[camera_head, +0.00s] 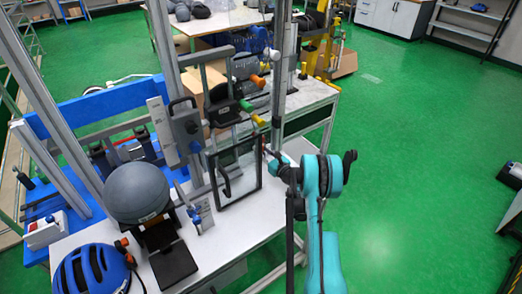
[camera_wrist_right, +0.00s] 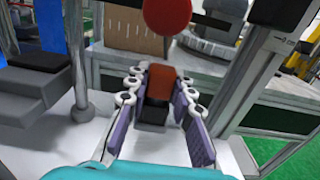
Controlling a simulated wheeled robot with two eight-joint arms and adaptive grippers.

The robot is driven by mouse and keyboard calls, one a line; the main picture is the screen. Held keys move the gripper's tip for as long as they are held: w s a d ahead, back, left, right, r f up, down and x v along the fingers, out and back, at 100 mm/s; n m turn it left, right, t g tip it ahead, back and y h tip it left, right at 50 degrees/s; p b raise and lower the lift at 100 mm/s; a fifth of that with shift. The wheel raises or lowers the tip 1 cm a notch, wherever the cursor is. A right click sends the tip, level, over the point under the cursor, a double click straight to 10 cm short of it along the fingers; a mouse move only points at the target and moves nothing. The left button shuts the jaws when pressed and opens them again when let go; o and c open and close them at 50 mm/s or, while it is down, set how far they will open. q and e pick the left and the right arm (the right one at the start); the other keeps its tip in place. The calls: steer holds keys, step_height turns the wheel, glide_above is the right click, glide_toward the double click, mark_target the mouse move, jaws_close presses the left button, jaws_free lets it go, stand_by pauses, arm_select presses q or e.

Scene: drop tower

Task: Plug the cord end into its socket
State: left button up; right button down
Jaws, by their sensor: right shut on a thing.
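My right gripper (camera_wrist_right: 161,82) shows large in the right wrist view, with purple pads on both sides. It is shut on the cord end (camera_wrist_right: 157,94), which looks like a small block with an orange-brown top and a dark lower part. In the head view my right gripper (camera_head: 277,160) is beside the right edge of a black-framed clear panel, above the bench's right side. The cord end cannot be made out there. I cannot identify the socket with certainty in either view. My left gripper is not in view.
A red ball-shaped knob (camera_wrist_right: 167,14) is just beyond the gripper. The framed panel (camera_head: 236,172) stands on the white bench (camera_head: 230,222). A grey ball (camera_head: 137,191) and a blue helmet (camera_head: 92,270) are at left. Metal posts rise behind.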

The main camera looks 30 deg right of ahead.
steer(key=shift+f, duration=0.25)
steer(key=c, duration=1.2)
jaws_free()
steer(key=shift+s+d, duration=0.15)
steer(key=shift+s, duration=1.6)
steer(key=shift+s+d, duration=0.1)
steer(key=shift+s, duration=1.65)
